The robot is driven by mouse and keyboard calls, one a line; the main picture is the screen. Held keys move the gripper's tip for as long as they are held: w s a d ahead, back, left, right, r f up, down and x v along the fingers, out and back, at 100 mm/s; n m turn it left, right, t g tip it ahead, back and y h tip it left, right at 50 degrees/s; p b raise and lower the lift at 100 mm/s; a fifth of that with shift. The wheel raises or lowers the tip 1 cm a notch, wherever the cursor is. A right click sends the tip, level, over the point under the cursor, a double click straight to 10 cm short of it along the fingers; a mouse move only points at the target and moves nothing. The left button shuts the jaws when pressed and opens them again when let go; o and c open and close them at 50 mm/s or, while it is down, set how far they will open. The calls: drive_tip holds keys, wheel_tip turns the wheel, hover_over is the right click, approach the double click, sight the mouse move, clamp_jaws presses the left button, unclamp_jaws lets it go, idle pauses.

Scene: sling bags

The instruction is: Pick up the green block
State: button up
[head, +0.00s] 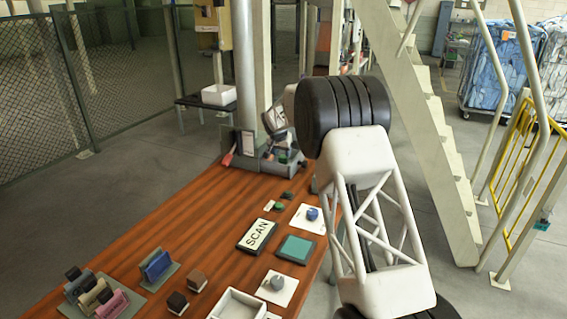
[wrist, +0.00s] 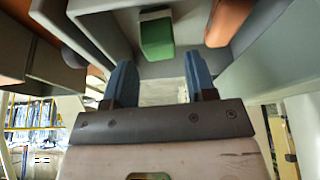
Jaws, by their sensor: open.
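The green block (wrist: 157,38) shows in the wrist view, inside a grey bin (wrist: 100,22), just beyond my fingertips and slightly left of their middle. My gripper (wrist: 160,72) is open, with its two blue fingers apart and nothing between them. The block is apart from both fingers. In the head view my arm reaches over the far end of the wooden table to the grey bin (head: 250,165) by the column. A small green patch (head: 283,157) shows in that bin; my arm partly hides the area and the fingertips cannot be made out there.
An orange-brown thing (wrist: 226,22) lies right of the block in the wrist view. The bin walls stand close around the fingers. On the table (head: 180,215) are a SCAN plate (head: 257,235), a teal-topped pad (head: 296,248), a white tray (head: 237,306) and small blocks. The column (head: 244,70) rises behind the bin.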

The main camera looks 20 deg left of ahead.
sight(283, 157)
drive_tip(key=shift+f, duration=0.1)
drive_tip(key=shift+x, duration=2.5)
drive_tip(key=shift+c, duration=0.5)
drive_tip(key=c, duration=0.6)
drive_tip(key=shift+r, duration=5)
